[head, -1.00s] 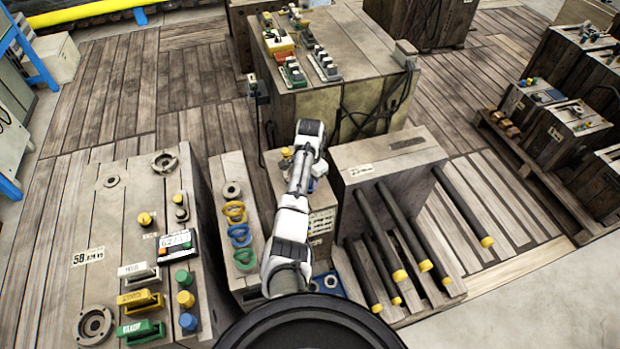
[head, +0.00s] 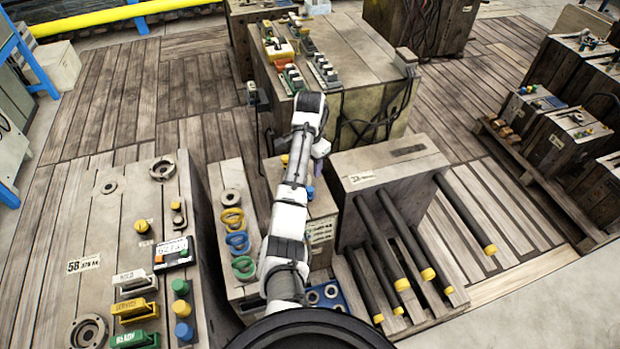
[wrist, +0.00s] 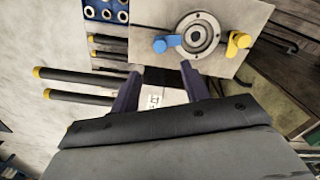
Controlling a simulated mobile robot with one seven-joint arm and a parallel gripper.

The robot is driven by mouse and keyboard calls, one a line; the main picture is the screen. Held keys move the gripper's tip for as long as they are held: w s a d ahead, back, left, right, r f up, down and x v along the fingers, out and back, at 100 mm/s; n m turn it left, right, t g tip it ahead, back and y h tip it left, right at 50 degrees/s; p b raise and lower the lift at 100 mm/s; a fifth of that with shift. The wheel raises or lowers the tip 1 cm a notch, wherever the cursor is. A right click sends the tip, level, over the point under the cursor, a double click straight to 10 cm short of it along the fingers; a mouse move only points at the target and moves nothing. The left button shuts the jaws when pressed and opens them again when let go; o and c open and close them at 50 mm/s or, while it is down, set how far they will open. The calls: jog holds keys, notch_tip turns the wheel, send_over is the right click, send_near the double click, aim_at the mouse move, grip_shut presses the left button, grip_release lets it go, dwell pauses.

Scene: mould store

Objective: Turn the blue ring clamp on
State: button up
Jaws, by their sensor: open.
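The blue ring clamp (wrist: 168,43) is a short blue lever at the left of a round metal ring on a pale plate in the wrist view. A yellow clamp (wrist: 238,43) sits at the ring's right. My gripper (wrist: 161,67) is open and empty, its two dark fingers apart. The blue clamp shows between and beyond the fingertips, with no clear contact. In the head view my forearm and wrist cover most of that ring, and my fingers are hard to make out.
A block left of my arm carries yellow, blue (head: 238,241) and green rings. A control block (head: 110,220) with coloured knobs and levers stands farther left. Dark rods with yellow ends (head: 465,215) project at the right. A larger block (head: 360,75) stands behind.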

notch_tip(320, 180, up, 4)
jog(key=shift+f+p, duration=0.25)
jog(key=shift+p, duration=0.75)
